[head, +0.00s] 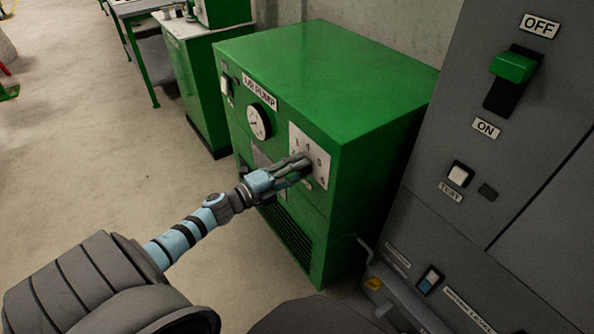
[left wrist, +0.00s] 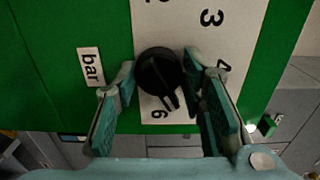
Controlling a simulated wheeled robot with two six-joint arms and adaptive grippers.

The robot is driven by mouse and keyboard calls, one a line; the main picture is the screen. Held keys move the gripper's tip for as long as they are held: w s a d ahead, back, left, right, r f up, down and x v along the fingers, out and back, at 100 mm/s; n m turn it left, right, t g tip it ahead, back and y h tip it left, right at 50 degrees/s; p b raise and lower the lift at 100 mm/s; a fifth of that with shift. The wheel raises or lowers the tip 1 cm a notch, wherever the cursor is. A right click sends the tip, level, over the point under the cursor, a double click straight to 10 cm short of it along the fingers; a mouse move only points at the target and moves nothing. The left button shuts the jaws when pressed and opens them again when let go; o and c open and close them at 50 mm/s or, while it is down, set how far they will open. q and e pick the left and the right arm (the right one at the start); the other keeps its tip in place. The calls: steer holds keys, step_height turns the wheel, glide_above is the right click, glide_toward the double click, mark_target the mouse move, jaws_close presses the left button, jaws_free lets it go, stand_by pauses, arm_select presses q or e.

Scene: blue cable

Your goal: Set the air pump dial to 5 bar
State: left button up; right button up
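The air pump (head: 345,85) is a green cabinet with a white dial plate on its front. In the left wrist view the dial (left wrist: 159,72) is a black round knob on the white number plate (left wrist: 175,20). Its pointer aims down and right, a little to the right of the 6. The 3 and 4 show at the right; the 5 is hidden behind a finger. My left gripper (head: 299,168) is at the dial, its fingers (left wrist: 159,73) on both sides of the knob and seemingly touching it. In the head view the gripper hides the knob. My right gripper is not in view.
A round gauge (head: 259,122) sits left of the dial plate. A grey cabinet with a green-handled switch (head: 513,67) stands close at the right.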

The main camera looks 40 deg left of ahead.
arm_select(q)
steer(key=o, duration=0.4)
